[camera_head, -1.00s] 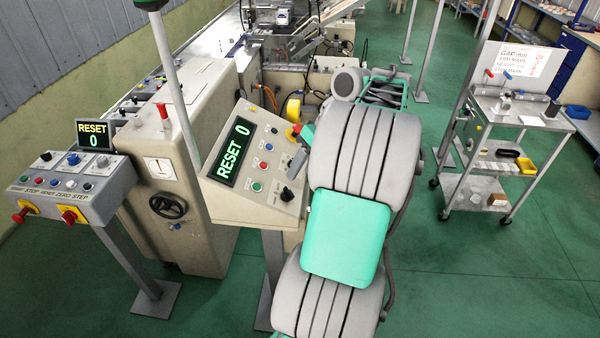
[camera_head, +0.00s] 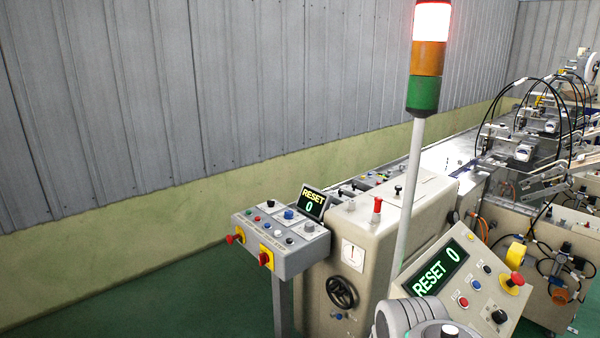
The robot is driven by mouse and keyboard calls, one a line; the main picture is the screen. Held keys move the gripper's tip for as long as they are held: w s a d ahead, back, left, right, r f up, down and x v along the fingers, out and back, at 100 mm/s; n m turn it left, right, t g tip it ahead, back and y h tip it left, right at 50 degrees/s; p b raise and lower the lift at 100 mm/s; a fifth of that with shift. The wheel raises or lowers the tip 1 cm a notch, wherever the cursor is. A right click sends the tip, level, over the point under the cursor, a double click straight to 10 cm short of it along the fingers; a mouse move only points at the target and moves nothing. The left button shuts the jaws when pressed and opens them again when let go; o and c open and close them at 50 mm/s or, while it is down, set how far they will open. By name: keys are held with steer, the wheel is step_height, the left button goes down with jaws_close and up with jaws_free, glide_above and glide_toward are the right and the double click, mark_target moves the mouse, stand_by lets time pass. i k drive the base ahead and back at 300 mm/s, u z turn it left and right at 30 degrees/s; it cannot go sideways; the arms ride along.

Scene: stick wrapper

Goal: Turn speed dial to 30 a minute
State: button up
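The near console (camera_head: 473,282) has a green-lit display (camera_head: 441,268) reading "RESET 0". A black knob (camera_head: 499,316) sits low on its right side, beside red and blue buttons and a red mushroom button on yellow. The left control box (camera_head: 283,240) carries small knobs and buttons, with a second display (camera_head: 312,203) also reading "RESET 0". No dial marking is legible, so I cannot tell which knob is the speed dial. Part of my arm shows at the bottom edge, just in front of the near console. My gripper is not in view.
A signal tower (camera_head: 429,58) with its red top lit stands on a pole behind the near console. The beige machine cabinet (camera_head: 375,235) has a black handwheel (camera_head: 342,292). Green floor (camera_head: 190,290) is open at left, before the wall.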

mark_target(499, 316)
steer(key=z, duration=2.9)
steer(key=k, duration=0.85)
steer(key=u, duration=1.2)
steer(key=i, duration=1)
steer(key=z, duration=0.05)
